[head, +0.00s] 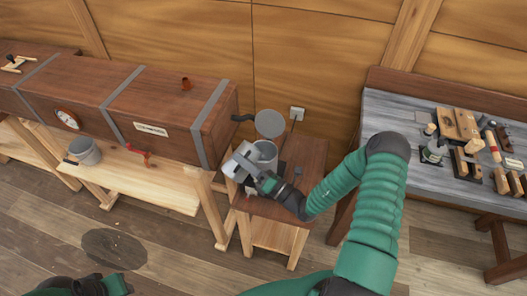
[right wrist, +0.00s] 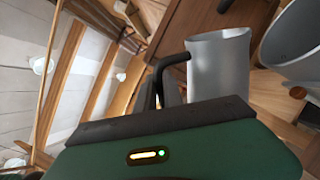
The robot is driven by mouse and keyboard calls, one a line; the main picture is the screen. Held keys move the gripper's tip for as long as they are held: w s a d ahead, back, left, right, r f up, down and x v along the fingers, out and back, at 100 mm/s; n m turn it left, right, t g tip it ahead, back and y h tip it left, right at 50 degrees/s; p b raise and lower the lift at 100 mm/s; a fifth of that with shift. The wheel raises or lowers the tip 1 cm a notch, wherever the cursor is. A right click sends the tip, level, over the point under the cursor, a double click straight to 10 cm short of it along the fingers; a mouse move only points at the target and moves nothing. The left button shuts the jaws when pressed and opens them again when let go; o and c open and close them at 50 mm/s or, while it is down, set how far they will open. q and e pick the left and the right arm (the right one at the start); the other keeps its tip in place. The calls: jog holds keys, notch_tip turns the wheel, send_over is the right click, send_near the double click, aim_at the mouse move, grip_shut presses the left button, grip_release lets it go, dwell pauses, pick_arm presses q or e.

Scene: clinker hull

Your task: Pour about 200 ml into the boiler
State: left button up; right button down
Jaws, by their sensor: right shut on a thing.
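The boiler (head: 264,153) is a grey metal cylinder on a small wooden stand, with its round lid (head: 270,124) raised behind it. A grey jug (head: 240,161) is tilted just left of the boiler's top. My right gripper (head: 270,184) is shut on the jug's dark handle (right wrist: 168,64). In the right wrist view the jug (right wrist: 220,70) is close ahead, and a grey metal rim, likely the boiler (right wrist: 292,40), is at the upper right. I see no stream, and the liquid level is hidden. My left gripper (head: 95,286) is partly in view at the bottom left.
A long wooden box (head: 165,105) with grey straps and a gauge (head: 67,118) rests left of the boiler. Below it, a grey bucket (head: 85,150) and red valve (head: 143,156) show. A workbench (head: 390,120) with tools stands right.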

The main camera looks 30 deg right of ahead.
jog(key=shift+d+r+m, duration=0.25)
jog(key=shift+r+m, duration=0.25)
jog(key=shift+m, duration=0.1)
jog(key=shift+d+r+t, duration=0.1)
jog(key=shift+d+t, duration=0.2)
jog(key=shift+d, duration=0.1)
jog(key=shift+d+r, duration=0.1)
jog(key=shift+d, duration=0.15)
jog(key=shift+d+r+m, duration=0.15)
jog(key=shift+d+m, duration=0.2)
jog(key=shift+m, duration=0.15)
jog(key=shift+d+r+m+t+h, duration=0.2)
jog(key=shift+r+m+t+h, duration=0.25)
jog(key=shift+m, duration=0.45)
dwell(0.9)
jog(key=shift+d+f+m+h+p, duration=0.1)
jog(key=shift+d+m+h+p, duration=0.3)
jog(key=shift+d+m, duration=0.5)
dwell(0.9)
